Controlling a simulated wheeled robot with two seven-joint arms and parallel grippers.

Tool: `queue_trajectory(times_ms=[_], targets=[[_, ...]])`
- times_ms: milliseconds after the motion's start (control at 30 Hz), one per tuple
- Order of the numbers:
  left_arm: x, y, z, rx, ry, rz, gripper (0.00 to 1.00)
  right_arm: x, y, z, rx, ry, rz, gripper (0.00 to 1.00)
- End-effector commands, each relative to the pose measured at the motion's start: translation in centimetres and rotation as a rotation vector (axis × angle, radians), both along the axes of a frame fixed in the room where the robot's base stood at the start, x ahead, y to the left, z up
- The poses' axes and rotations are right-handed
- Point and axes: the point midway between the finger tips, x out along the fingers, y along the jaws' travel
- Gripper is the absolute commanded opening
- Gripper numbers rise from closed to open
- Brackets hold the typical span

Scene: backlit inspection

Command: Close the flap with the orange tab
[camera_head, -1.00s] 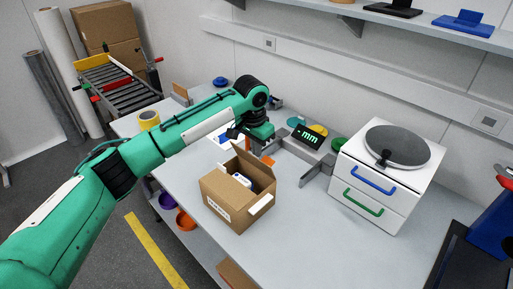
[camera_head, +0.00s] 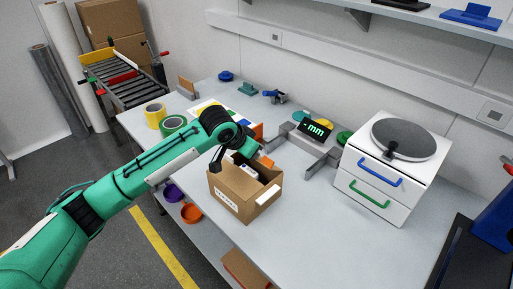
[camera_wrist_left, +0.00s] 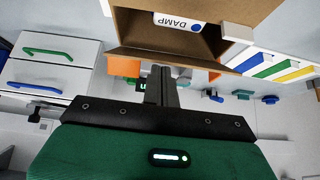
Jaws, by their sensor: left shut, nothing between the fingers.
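The brown cardboard box (camera_head: 240,195) stands on the grey table with its top open. A white labelled item reading "DAMP" (camera_wrist_left: 180,20) and dark contents show inside it. A brown flap (camera_wrist_left: 180,60) stands out from the box rim in the left wrist view, close in front of my fingers. An orange tab (camera_head: 266,161) shows at the box's far edge, and orange shows beside the flap in the left wrist view (camera_wrist_left: 122,66). My left gripper (camera_wrist_left: 162,80) is shut and empty, close to the flap; I cannot tell whether it touches. In the head view my arm hides part of the flap.
A white drawer unit (camera_head: 375,190) with blue and green handles stands to the right. A display reading "mm" (camera_head: 316,130) and grey metal brackets (camera_head: 322,160) stand behind the box. Tape rolls (camera_head: 172,125) lie at the left table edge.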

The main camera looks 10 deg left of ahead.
Motion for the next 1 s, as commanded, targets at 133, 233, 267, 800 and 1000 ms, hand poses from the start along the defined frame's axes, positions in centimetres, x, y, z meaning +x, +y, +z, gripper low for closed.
queue_trajectory(times_ms=[133, 233, 267, 800, 1000], targets=[[-1.1, 0.7, -1.8, -0.079, -0.112, -0.001, 0.0, 0.0, 0.0, -1.7, 0.0, -0.001, 0.0, 0.44], [-1.6, 1.0, -2.6, -0.131, -0.186, 0.0, 0.0, 0.1, 0.0, -2.6, 0.0, -0.001, 0.0, 0.44], [-1.7, 1.1, -2.7, -0.146, -0.209, 0.0, 0.0, 0.1, 0.0, -2.9, 0.0, -0.001, 0.0, 0.44], [-2.7, 1.8, -4.8, -0.262, -0.378, 0.0, 0.0, 0.2, -0.2, -4.3, -0.002, -0.002, 0.001, 0.44], [-2.8, 1.9, -5.0, -0.261, -0.379, 0.001, 0.0, 0.2, -0.3, -4.3, -0.004, -0.003, 0.002, 0.44]])
